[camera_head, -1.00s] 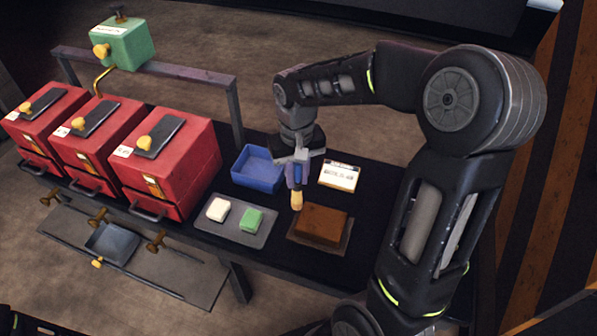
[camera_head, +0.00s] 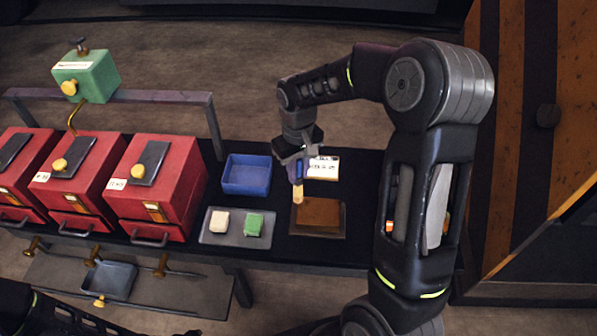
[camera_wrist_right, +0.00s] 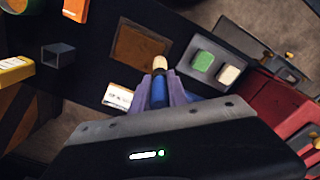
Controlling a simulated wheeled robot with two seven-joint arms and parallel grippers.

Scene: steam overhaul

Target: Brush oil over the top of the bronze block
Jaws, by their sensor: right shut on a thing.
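The bronze block (camera_head: 320,212) is a brown, flat-topped block on a dark tray (camera_head: 342,232) at the right part of the black table. It also shows in the right wrist view (camera_wrist_right: 137,47). My right gripper (camera_head: 295,168) is shut on a brush (camera_head: 298,190) with a blue handle and pale yellow bristles, pointing down. The bristles appear over the block's far left corner; I cannot tell whether they touch it. In the right wrist view the bristle tip (camera_wrist_right: 159,63) shows beside the block's edge. My left gripper is out of view; only part of that arm shows at lower left.
A grey tray (camera_head: 237,239) with a white and a green block lies left of the bronze block. A blue bin (camera_head: 246,174) stands behind it, and a white label card (camera_head: 323,168) lies behind the bronze block. Red boxes (camera_head: 155,185) stand on the left.

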